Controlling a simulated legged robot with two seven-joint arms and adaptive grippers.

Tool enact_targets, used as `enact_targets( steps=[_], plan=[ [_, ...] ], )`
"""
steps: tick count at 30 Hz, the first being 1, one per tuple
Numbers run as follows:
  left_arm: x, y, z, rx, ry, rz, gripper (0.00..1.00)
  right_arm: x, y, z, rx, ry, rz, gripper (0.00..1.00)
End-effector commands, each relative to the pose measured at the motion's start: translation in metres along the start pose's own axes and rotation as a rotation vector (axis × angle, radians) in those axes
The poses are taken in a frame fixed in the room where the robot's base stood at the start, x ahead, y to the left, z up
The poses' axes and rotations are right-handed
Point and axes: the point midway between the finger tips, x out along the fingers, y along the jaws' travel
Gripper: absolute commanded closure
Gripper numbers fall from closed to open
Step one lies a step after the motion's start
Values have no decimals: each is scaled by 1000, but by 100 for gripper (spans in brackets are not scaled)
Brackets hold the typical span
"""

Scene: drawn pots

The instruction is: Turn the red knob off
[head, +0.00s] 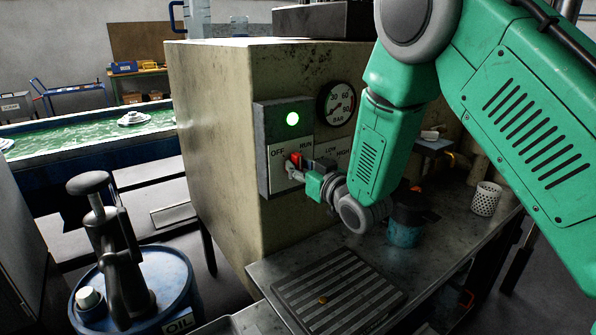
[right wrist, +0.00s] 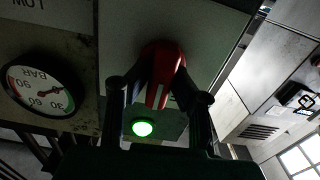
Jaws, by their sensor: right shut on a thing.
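The red knob (head: 296,158) sits on the grey control panel (head: 262,150) of the large beige machine, below a lit green lamp (head: 292,119). The label OFF is left of the knob and RUN is up to its right. My right gripper (head: 293,170) reaches in from the right and is shut on the knob. In the right wrist view the red knob (right wrist: 161,72) stands between my two dark fingers, with the lit lamp (right wrist: 143,128) beneath it. Its pale mark points down towards the lamp there. My left gripper is not in view.
A pressure gauge (head: 337,103) is right of the panel. A metal bench (head: 262,269) with a ribbed mat (head: 340,296), a dark blue container (head: 405,225) and a white perforated cup (head: 485,198) lies below my arm. A blue oil drum (head: 175,285) with a pump stands at lower left.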

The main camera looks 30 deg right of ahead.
Motion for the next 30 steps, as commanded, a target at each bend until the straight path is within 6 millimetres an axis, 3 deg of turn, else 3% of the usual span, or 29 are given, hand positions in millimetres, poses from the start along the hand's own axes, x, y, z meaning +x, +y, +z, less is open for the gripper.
enact_targets(
  steps=[1,15,30],
  plan=[
    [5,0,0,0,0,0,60,-3,-2,10,-44,-20,-2,100],
    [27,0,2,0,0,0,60,-3,-5,11,-456,-20,-7,100],
    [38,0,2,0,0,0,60,-2,-7,11,-664,-20,-10,100]
  ],
)
